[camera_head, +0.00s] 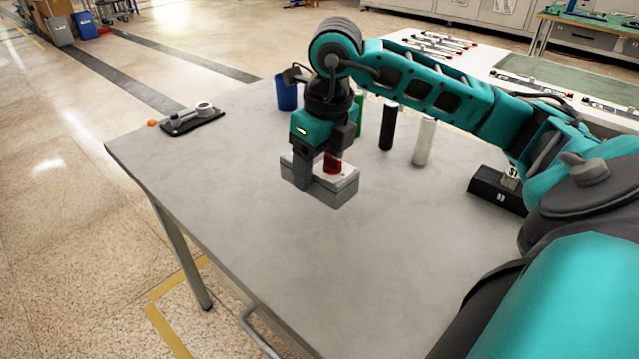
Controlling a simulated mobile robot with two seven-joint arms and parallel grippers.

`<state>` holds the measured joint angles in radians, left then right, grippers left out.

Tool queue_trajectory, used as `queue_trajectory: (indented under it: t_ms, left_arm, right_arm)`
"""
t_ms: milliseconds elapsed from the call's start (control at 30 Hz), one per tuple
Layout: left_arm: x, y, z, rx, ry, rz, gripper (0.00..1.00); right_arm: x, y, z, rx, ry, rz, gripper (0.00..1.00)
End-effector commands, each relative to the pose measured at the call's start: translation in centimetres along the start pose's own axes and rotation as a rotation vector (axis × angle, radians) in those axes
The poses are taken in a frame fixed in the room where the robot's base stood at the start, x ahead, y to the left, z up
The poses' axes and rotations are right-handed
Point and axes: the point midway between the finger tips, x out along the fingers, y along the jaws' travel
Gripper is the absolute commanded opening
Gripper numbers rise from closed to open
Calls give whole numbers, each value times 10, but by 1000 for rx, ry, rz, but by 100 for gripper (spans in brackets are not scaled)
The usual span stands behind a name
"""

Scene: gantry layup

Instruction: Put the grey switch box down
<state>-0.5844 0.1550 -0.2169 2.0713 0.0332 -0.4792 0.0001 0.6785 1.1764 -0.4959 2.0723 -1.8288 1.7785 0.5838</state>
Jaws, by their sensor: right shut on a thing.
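The grey switch box (335,190) has a pale top with a red button (333,163). It is at the middle of the grey table (240,240) in the head view. My right gripper (318,172) points down over it and is shut on it, with one finger along the near side. The other finger is partly hidden behind the button and box. I cannot tell whether the underside of the box touches the table. My left gripper is not in view.
Behind the gripper stand a blue cup (286,94), a black cylinder (388,126), a white cylinder (424,141) and a partly hidden green one. A black box (494,188) is at right. A dark tray (191,119) lies at the far left. The front tabletop is clear.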

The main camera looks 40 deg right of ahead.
Motion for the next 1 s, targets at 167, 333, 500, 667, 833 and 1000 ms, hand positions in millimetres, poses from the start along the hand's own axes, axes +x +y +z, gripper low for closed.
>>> queue_trajectory:
  t_ms: [167, 333, 500, 667, 833, 1000]
  left_arm:
    - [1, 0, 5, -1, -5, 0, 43]
    - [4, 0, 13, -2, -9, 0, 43]
    - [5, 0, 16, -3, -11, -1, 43]
    - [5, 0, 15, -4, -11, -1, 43]
    - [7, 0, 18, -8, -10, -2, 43]
    - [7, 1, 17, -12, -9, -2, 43]
  right_arm:
    - [11, 0, -2, 1, 0, 0, 28]
    - [37, 0, -6, 1, 3, 0, 28]
    - [48, 0, -7, 1, -1, 0, 28]
    - [48, 0, -7, 1, -2, 0, 28]
    - [51, 0, -8, 0, 0, 0, 70]
    - [51, 0, -8, 1, 0, 0, 86]
